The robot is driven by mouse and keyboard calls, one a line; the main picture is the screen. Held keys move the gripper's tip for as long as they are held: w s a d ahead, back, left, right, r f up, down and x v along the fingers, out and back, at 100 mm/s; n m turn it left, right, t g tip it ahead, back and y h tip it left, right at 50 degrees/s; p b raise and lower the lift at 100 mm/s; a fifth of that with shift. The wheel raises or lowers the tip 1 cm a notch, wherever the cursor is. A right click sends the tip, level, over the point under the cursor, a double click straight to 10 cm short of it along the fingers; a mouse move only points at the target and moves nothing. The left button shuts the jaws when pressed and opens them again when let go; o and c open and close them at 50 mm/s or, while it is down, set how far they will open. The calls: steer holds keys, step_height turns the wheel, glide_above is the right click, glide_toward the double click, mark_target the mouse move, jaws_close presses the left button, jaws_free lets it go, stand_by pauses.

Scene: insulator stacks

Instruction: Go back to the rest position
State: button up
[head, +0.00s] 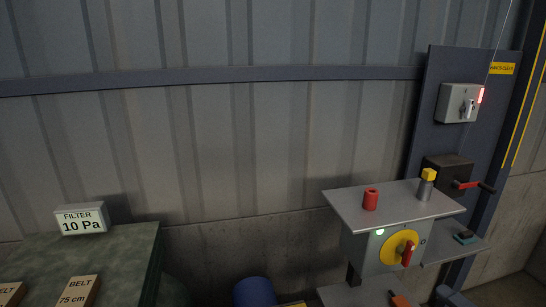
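My gripper and arm do not show in the head view, so I cannot see the gripper's pose or whether it holds anything. At the right stands a grey box with a yellow disc and red rotary handle (408,252), and a small green light glows on it. On its flat grey top (395,205) stand a red hollow cylinder (371,200) and a grey cylinder with a yellow top (426,185).
A blue drum (254,292) stands low centre. A blue panel carries a switch box (459,102) and a red-handled crank (468,185). A wall closes the back.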

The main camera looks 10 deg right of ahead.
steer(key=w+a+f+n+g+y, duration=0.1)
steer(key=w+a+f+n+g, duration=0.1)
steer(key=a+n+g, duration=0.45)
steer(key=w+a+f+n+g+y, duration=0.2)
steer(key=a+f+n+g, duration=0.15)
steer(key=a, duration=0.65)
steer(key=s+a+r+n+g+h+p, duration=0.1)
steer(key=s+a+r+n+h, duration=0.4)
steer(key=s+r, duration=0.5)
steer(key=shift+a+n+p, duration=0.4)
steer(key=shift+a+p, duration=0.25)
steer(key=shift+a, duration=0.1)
